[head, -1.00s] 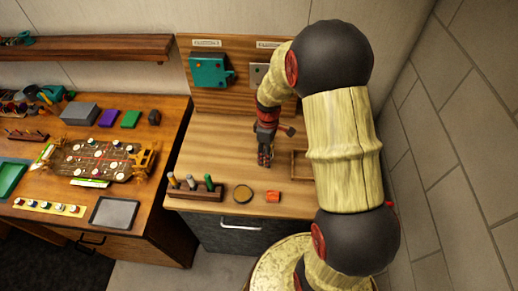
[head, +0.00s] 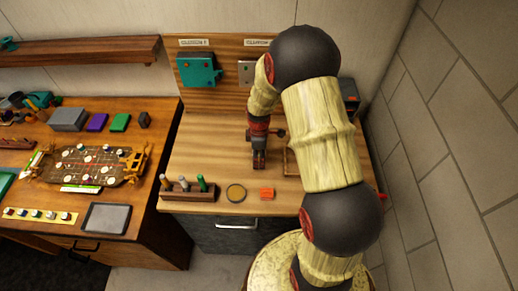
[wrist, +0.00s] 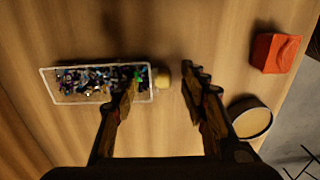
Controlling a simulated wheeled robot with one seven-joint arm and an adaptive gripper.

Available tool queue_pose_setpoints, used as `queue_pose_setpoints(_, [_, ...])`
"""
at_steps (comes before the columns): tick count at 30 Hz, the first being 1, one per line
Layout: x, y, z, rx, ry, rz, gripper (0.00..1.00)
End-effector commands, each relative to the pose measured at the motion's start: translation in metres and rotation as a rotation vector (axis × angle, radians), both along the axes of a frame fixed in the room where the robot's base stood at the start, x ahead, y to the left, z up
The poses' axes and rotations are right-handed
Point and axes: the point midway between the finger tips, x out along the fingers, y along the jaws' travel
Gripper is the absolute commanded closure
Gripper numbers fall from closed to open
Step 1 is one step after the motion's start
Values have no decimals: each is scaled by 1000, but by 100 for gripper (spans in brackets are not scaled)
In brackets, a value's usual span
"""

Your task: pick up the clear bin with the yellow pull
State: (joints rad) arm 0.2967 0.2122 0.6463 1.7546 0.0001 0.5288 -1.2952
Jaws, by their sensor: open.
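The clear bin (wrist: 95,84) lies on the wooden worktop in the wrist view, left of centre, filled with small dark and coloured pieces. Its yellow pull (wrist: 162,77) sticks out from its right end. My gripper (wrist: 160,84) is open, with the yellow pull showing between its two fingers. The left finger overlaps the bin's right end in the picture; I cannot tell whether it touches.
A red-orange block (wrist: 275,53) and a round dish (wrist: 249,118) sit to the right in the wrist view. A wooden rack (head: 187,190) with upright tools stands at the worktop's front left.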

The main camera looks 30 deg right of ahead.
Motion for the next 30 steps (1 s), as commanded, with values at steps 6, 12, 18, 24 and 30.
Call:
queue_pose_setpoints(6, [0, 0, -6, 0, 0, -1, 57])
queue_pose_setpoints(12, [0, 0, -6, 0, 0, -1, 65])
queue_pose_setpoints(18, [0, 0, -6, 0, 0, -1, 76])
queue_pose_setpoints(24, [0, 0, -6, 0, 0, -1, 88])
queue_pose_setpoints(30, [0, 0, -6, 0, 0, -1, 99])
